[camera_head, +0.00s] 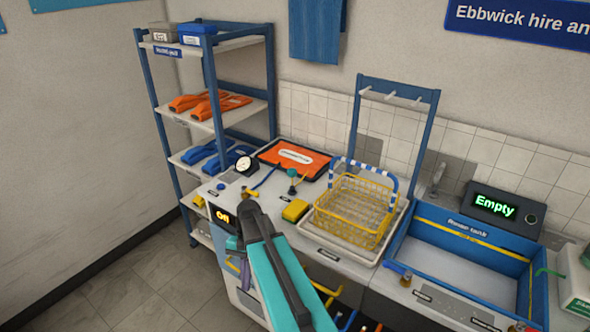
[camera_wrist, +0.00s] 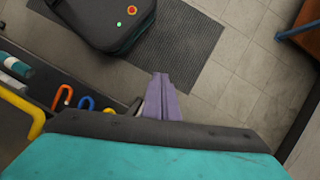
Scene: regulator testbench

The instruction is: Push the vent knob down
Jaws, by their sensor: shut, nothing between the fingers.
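The test bench (camera_head: 335,250) carries a round white pressure gauge (camera_head: 243,164) at its left end. A small fitting with a teal top (camera_head: 292,173) stands right of the gauge, and a small blue knob (camera_head: 220,187) sits left of it. I cannot tell which of these small parts is the vent knob. My gripper (camera_head: 245,274) hangs low at the bench's left front, below the worktop and apart from those parts, partly hidden by my arm. In the wrist view its purple fingers (camera_wrist: 160,77) are together, with nothing between them, over the floor.
A yellow wire basket (camera_head: 355,212) stands in a white tray, with a blue sink tray (camera_head: 460,260) further right. A display (camera_head: 222,216) reads "Off". Coloured hooks (camera_wrist: 87,103) hang along the bench front. A shelf rack (camera_head: 210,100) stands left.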

